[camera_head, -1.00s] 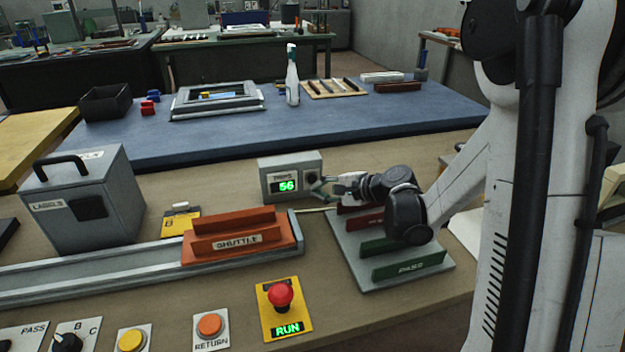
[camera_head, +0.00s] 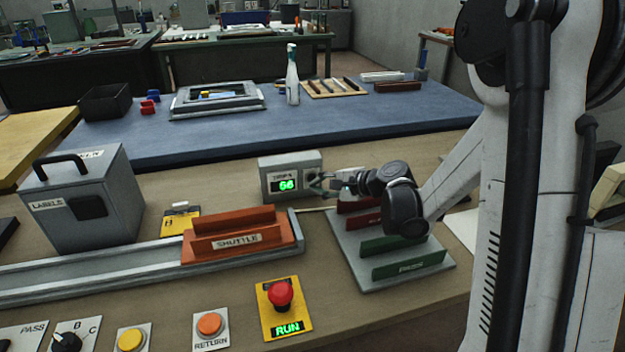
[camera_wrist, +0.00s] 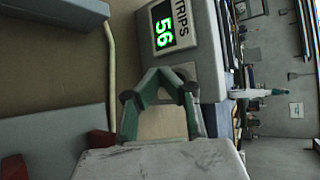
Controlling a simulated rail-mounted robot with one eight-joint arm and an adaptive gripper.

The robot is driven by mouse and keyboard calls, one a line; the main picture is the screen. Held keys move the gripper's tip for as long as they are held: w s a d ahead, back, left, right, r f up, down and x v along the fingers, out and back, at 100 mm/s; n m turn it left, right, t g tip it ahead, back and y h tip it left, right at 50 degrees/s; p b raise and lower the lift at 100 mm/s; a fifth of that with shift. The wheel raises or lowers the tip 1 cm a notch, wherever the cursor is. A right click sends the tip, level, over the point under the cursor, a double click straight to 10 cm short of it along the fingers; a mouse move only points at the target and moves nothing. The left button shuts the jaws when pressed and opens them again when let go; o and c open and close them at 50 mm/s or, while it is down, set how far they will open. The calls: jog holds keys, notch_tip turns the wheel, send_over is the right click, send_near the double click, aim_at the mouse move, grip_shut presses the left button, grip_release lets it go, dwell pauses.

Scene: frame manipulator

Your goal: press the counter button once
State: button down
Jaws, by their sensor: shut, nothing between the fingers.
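The counter is a grey box (camera_head: 291,168) labelled TRIPS with a green lit display (camera_head: 286,186). In the wrist view the display (camera_wrist: 163,34) reads 56, turned sideways. The round dark button on the right of the counter's front face is largely hidden by my gripper in the head view, and I cannot make it out in the wrist view. My gripper (camera_head: 318,184) is shut and empty, its fingertips right in front of the button side of the box. In the wrist view the joined fingertips (camera_wrist: 168,74) overlap the box's lower front. I cannot tell whether they touch the button.
Below my arm stands a grey rack (camera_head: 350,247) with red and green bars. An orange SHUTTLE block (camera_head: 232,240) sits on a rail to the left. A red RUN button (camera_head: 280,292) and an orange RETURN button (camera_head: 209,325) are near the front edge.

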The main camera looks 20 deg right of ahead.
jog(key=shift+w, duration=0.2)
dwell(0.6)
jog(key=shift+w, duration=0.25)
jog(key=shift+w+b, duration=0.3)
jog(key=shift+w, duration=0.15)
dwell(1.0)
jog(key=shift+s, duration=0.9)
jog(key=shift+s, duration=0.1)
jog(key=shift+s+b, duration=0.55)
jog(key=shift+s, duration=1.85)
